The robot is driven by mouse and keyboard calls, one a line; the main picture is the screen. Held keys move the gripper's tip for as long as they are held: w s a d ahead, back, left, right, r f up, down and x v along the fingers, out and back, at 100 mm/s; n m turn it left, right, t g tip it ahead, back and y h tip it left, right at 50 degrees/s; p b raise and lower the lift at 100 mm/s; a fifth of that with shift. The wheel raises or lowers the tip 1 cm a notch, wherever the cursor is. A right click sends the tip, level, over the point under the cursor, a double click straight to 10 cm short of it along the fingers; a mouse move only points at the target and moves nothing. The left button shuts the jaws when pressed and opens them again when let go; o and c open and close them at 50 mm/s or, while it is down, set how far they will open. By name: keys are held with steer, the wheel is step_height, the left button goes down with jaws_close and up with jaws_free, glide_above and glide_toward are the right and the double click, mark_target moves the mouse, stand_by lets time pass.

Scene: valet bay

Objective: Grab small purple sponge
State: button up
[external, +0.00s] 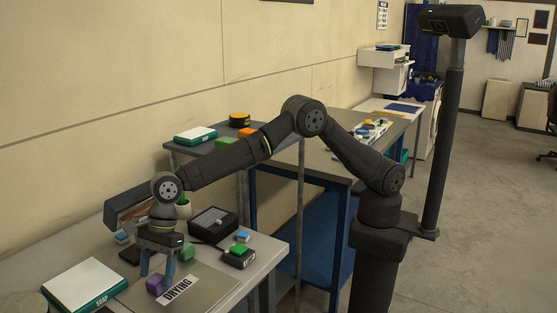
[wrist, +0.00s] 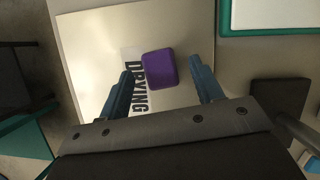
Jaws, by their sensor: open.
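The small purple sponge (external: 155,284) lies on the flat metallic plate (external: 203,276) marked "DRYING", beside the lettering. In the wrist view the sponge (wrist: 160,69) sits ahead of and between my two blue fingers, nearer the left one, and covers part of the label. My gripper (external: 158,270) points down over the plate, close to the sponge. In the wrist view my gripper (wrist: 166,80) is open with nothing held. I cannot tell exactly how high the fingertips are above the plate.
The table's right edge is close.

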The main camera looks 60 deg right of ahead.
steer(key=shift+x, duration=1.15)
steer(key=c, duration=1)
steer(key=shift+c, duration=0.3)
